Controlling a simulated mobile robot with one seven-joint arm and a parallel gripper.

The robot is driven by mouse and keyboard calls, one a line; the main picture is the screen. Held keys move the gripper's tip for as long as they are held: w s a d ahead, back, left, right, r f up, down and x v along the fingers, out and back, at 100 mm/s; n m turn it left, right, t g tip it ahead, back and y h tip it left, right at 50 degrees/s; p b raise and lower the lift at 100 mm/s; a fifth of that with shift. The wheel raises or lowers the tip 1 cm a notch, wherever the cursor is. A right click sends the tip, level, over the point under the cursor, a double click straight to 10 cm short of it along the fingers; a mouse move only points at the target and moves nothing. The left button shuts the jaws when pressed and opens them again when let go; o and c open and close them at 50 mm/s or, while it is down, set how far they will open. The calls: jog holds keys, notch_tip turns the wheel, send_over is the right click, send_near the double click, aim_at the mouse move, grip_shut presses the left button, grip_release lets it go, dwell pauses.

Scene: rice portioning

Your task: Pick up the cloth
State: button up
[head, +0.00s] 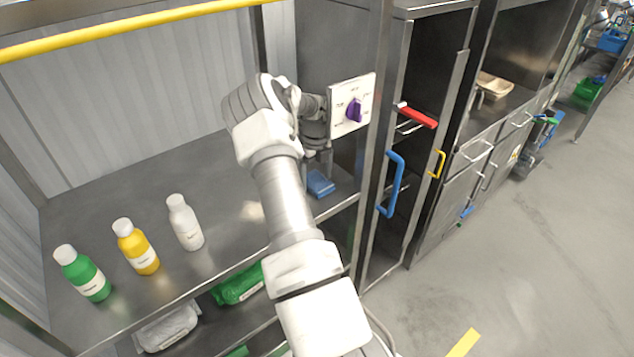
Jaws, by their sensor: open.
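A small blue folded piece (320,184), which looks like the cloth, lies flat on the grey metal shelf (240,185) near its right end. My arm reaches up from the bottom of the head view and bends over the shelf. My gripper (316,148) is open, above the blue cloth and apart from it in the picture. The fingertips are small and dark here, and the exact height above the cloth is hard to tell.
A white panel with a purple knob (354,109) stands just right of my gripper, by the cabinet post. Green (83,274), yellow (137,247) and white (185,222) bottles stand left on the shelf. A cabinet door with a blue handle (390,185) is at right.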

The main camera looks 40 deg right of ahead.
aim_at(316, 180)
jog(key=c, duration=1.1)
notch_tip(316, 180, up, 10)
jog(key=shift+f+b, duration=0.1)
jog(key=shift+b, duration=0.65)
jog(key=o, duration=0.7)
jog(key=c, duration=0.5)
